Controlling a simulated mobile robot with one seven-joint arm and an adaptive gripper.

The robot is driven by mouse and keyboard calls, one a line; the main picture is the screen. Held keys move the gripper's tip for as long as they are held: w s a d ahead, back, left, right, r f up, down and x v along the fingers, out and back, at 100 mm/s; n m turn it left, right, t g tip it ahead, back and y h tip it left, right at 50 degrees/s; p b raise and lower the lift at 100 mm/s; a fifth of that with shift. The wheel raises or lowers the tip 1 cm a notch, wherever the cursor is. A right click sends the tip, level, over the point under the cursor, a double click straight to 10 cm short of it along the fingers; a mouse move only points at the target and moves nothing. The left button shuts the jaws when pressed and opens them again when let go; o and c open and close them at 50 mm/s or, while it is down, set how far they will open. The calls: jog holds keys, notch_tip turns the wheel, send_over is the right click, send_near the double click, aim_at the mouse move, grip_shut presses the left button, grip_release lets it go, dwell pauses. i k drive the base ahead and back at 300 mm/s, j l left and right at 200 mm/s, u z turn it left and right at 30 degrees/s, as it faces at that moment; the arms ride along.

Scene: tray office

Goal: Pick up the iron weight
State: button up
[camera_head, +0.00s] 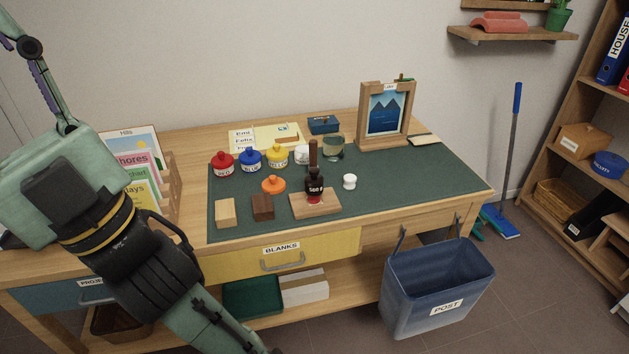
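A dark, squat piece with pale characters that look like "500" (315,185) stands upright on a small wooden board (328,207) on the green desk mat. It appears to be the iron weight. A red patch shows at its foot, and I cannot tell what that is. A brown upright handle (313,152) rises at its top or just behind it. I cannot tell whether the two are joined. My arm fills the left side of the view, away from the weight. My gripper's fingers do not show.
Red (222,163), blue (250,160) and yellow (278,156) pots stand behind. An orange item (273,184), two wood blocks (263,207) and a white knob (349,181) are nearby. A picture frame (361,115) stands at the back. The mat's right side is clear.

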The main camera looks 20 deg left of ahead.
aim_at(313, 182)
jog(key=i+l+u, duration=0.15)
jog(key=l+u, duration=0.15)
jog(key=l, duration=0.3)
jog(key=l+u, duration=0.3)
jog(key=l, duration=0.35)
jog(key=i, duration=0.05)
